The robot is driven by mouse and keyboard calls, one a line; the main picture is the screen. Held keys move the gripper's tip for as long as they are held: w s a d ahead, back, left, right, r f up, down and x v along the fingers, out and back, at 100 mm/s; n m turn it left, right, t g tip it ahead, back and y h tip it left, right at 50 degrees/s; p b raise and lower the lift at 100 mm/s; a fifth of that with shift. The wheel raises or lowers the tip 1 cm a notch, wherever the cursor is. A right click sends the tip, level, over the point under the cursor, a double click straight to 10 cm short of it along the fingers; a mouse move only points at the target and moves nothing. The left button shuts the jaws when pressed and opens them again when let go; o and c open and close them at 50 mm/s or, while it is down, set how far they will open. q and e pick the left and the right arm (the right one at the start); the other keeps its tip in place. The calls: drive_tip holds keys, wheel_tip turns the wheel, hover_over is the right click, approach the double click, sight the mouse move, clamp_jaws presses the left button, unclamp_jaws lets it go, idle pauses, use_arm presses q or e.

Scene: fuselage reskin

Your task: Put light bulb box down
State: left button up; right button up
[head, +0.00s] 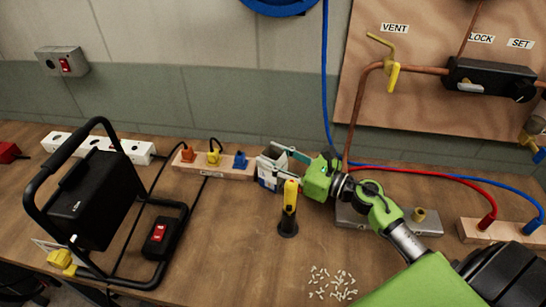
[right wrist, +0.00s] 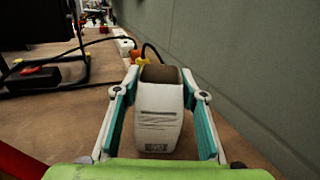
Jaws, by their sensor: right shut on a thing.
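The light bulb box (right wrist: 158,118) is a small white carton with a brown top, seen close up in the right wrist view. My right gripper (right wrist: 159,108) has its two teal-lined fingers on either side of the box and is shut on it. In the head view the same box (head: 270,174) is at the workbench's middle, near the wall, partly hidden by the fingers of my right gripper (head: 283,167). I cannot tell whether the box touches the bench. My left gripper is not in view.
A yellow and black tool (head: 289,210) stands just in front of the box. A wooden strip with coloured plugs (head: 213,164) lies to its left. A black framed unit (head: 100,200) stands further left. Small white pieces (head: 332,284) lie scattered near the front. Bare bench (head: 225,235) shows left of the tool.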

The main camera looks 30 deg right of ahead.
drive_tip(key=shift+f, duration=0.2)
drive_tip(key=o, duration=1.1)
drive_tip(key=shift+r, duration=0.2)
drive_tip(key=b+v, duration=0.4)
drive_tip(key=v, duration=0.8)
